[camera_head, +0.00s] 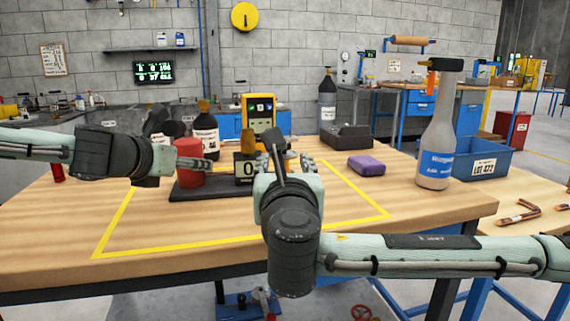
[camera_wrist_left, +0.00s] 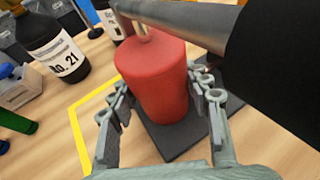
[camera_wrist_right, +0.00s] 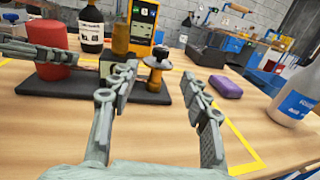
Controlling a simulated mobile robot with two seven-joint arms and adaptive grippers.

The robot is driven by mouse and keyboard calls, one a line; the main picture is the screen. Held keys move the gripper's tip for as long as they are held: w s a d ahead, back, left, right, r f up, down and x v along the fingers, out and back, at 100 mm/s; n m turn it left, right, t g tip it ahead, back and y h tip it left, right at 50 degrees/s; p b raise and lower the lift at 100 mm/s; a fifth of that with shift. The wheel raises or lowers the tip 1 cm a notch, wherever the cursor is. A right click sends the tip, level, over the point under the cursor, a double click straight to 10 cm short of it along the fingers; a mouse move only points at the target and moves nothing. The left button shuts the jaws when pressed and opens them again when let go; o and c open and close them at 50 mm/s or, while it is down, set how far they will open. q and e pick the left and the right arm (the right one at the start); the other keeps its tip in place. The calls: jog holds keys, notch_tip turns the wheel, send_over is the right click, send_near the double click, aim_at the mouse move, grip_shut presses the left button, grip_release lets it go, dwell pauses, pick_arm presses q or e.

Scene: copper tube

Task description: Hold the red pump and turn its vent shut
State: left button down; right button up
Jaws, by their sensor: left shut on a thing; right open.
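The red pump (camera_head: 191,152) is an upright red cylinder on a dark base plate (camera_head: 195,193). My left gripper (camera_wrist_left: 162,88) is shut on the red body, one finger along each side; the pump also shows in the right wrist view (camera_wrist_right: 48,66). On the same plate stand an amber part (camera_wrist_right: 121,36) above a grey box and, to its right, a brass-coloured fitting with a dark knob (camera_wrist_right: 156,64), possibly the vent. My right gripper (camera_wrist_right: 160,76) is open and empty, its fingers pointing toward that fitting from the front. In the head view my right gripper mostly hides the fitting.
A purple block (camera_head: 366,165) lies to the right. A dark bottle (camera_head: 205,134) and a yellow meter (camera_head: 259,112) stand behind. The front tabletop is clear.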

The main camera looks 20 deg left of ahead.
jog(key=w+d+r+n+g+y, duration=0.2)
jog(key=w+r+n+y, duration=0.25)
jog(key=y, duration=0.35)
jog(key=d+f+n+g, duration=0.1)
jog(key=d+f+n+g+y, duration=0.1)
jog(key=f+g, duration=0.1)
jog(key=d+f+n+g, duration=0.1)
jog(key=d+g, duration=0.1)
jog(key=shift+w+d+f+y, duration=0.1)
jog(key=shift+w+f+y, duration=0.2)
jog(key=shift+w, duration=0.1)
jog(key=shift+w+f+n, duration=0.1)
jog(key=shift+f+n, duration=0.05)
jog(key=shift+n, duration=0.1)
jog(key=x, duration=1.1)
jog(key=shift+a+f, duration=0.15)
jog(key=shift+a, duration=0.25)
jog(key=shift+c, duration=0.4)
grip_shut()
